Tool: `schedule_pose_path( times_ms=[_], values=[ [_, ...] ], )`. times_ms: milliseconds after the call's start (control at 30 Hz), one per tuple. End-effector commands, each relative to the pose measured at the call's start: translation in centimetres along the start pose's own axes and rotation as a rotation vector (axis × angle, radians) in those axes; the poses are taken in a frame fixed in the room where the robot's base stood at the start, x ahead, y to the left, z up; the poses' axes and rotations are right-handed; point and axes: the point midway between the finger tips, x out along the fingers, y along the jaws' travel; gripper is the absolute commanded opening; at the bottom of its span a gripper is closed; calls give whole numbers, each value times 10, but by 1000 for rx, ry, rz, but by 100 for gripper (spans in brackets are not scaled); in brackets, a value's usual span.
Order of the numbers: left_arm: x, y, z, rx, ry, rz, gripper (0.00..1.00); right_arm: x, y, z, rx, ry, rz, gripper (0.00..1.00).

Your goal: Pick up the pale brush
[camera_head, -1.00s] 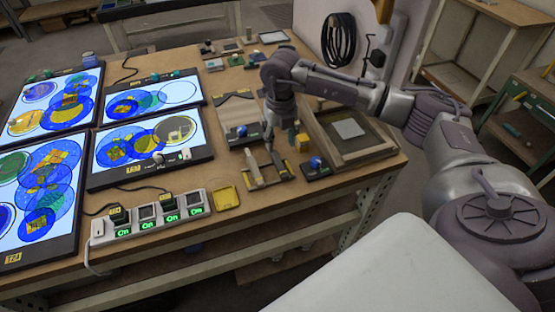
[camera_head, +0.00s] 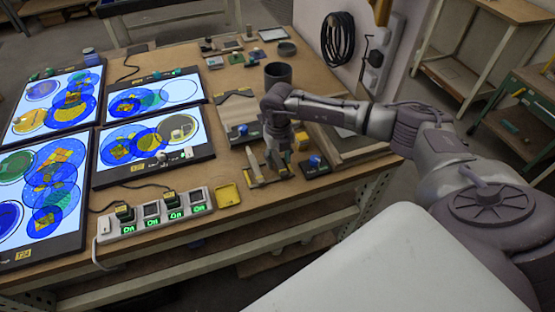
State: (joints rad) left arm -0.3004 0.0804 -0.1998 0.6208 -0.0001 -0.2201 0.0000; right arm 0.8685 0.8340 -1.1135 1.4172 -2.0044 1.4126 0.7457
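The pale brush (camera_head: 254,161) appears to be the slim cream-coloured piece standing in a small dark holder (camera_head: 262,181) near the front edge of the wooden table. My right gripper (camera_head: 281,168) points down just right of it, low over the holder. The gripper is small and dark here, and its finger gap does not show clearly. It partly hides the right side of the holder. My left gripper is not in view.
A blue-knobbed device (camera_head: 315,164) stands close right of the gripper. A wooden frame (camera_head: 345,150) lies under my forearm. Lit panels (camera_head: 150,145), a power strip (camera_head: 155,215) and a yellow tray (camera_head: 228,196) are to the left. A dark cup (camera_head: 278,74) stands behind.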

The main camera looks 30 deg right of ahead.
Motion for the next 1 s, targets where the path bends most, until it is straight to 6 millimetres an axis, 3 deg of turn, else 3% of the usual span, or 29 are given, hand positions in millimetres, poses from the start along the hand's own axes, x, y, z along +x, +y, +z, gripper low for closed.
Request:
schedule_pose_path(
  times_ms=[33, 233, 667, 933, 1000],
  values=[
    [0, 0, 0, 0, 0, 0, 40, 0, 0, 0, 0, 0, 0, 34],
    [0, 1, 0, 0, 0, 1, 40, -1, 0, 0, 1, 0, 0, 0],
    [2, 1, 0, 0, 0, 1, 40, -4, 0, 1, 1, -1, 1, 0],
    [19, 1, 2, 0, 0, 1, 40, -36, 0, 2, -1, -7, 2, 0],
    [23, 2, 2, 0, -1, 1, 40, -45, -11, -7, 3, -3, -2, 0]
  ],
)
